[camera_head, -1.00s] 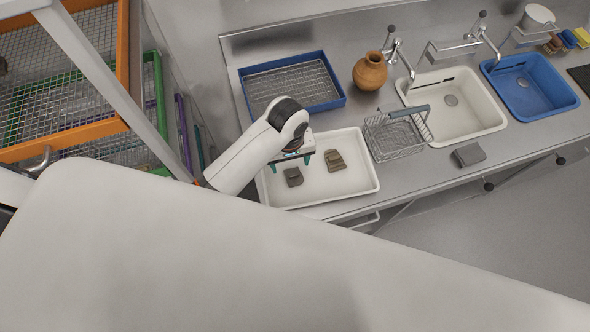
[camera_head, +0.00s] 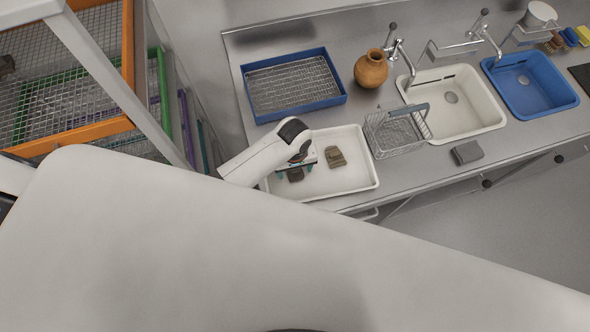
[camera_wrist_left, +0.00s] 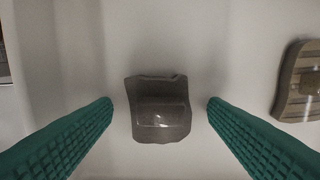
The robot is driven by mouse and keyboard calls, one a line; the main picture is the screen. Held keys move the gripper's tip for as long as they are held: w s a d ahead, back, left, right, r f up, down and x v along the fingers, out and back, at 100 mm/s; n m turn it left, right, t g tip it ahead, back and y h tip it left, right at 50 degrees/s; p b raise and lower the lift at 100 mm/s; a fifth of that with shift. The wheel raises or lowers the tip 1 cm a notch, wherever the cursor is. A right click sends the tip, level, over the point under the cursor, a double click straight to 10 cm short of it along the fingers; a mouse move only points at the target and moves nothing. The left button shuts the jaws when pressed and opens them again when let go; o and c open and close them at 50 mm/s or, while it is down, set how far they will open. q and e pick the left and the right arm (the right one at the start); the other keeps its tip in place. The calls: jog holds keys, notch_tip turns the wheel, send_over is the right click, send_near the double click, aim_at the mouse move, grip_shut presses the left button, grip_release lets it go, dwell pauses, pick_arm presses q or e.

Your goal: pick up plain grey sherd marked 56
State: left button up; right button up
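A dark grey sherd (camera_wrist_left: 159,108) lies in the white tray (camera_head: 362,178), partly hidden by my left gripper in the head view (camera_head: 296,175). No number can be read on it. My left gripper (camera_wrist_left: 158,108) is open, its two green fingers on either side of the sherd with gaps to both, seen from above. In the head view the left gripper (camera_head: 295,171) is over the left part of the tray. A brownish ridged sherd (camera_head: 335,157) lies to the right in the same tray and shows at the right edge of the wrist view (camera_wrist_left: 300,82). My right gripper is not in view.
A blue-rimmed mesh tray (camera_head: 342,99) stands behind the white tray. A wire basket (camera_head: 398,133), a clay jar (camera_head: 370,69), a white sink (camera_head: 480,117) and a grey block (camera_head: 467,152) are to the right. My white body fills the foreground.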

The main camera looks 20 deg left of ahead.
pick_arm(q)
jog(key=c, duration=1.1)
jog(key=shift+r, duration=0.15)
